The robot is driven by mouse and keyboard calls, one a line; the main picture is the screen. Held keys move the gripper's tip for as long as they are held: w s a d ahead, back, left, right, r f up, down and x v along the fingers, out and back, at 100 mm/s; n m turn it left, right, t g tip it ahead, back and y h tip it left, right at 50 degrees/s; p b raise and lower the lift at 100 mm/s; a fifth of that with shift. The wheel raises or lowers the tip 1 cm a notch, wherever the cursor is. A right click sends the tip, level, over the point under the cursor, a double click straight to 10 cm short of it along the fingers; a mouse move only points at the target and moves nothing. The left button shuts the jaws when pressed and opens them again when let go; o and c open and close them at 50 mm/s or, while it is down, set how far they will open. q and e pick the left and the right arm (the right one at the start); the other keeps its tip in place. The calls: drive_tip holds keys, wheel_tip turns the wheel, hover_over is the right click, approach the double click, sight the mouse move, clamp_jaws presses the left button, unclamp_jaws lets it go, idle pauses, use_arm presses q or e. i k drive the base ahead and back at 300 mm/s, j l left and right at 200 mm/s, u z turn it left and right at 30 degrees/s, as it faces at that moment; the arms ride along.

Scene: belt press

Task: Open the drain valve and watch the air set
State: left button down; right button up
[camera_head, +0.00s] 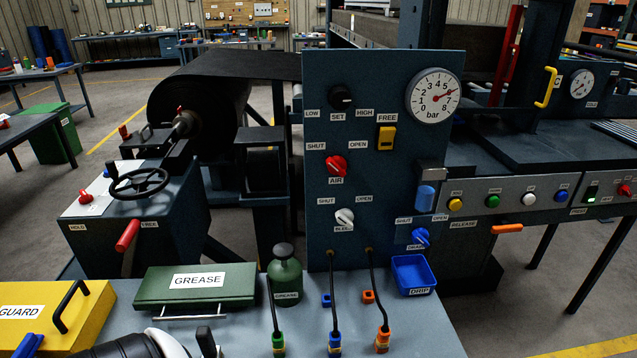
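The drain valve is a blue knob (421,238) low on the right of the dark blue panel (385,160), with SHUT and OPEN labels above it. I cannot tell clearly which way it points. Above it is the air set, a grey head with a blue bowl (426,196). A blue DRIP tray (413,275) sits below the drain knob. Part of my arm shows at the bottom left; neither gripper can be made out in view.
The panel also carries a red AIR knob (336,166), a white BLEED knob (344,217) and a yellow switch (386,138). Cables with coloured plugs (334,342) stand in front. A green GREASE case (196,286), a green bottle (284,275) and a yellow GUARD case (55,315) occupy the bench.

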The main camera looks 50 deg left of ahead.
sight(420, 236)
drive_tip(key=u, duration=1.1)
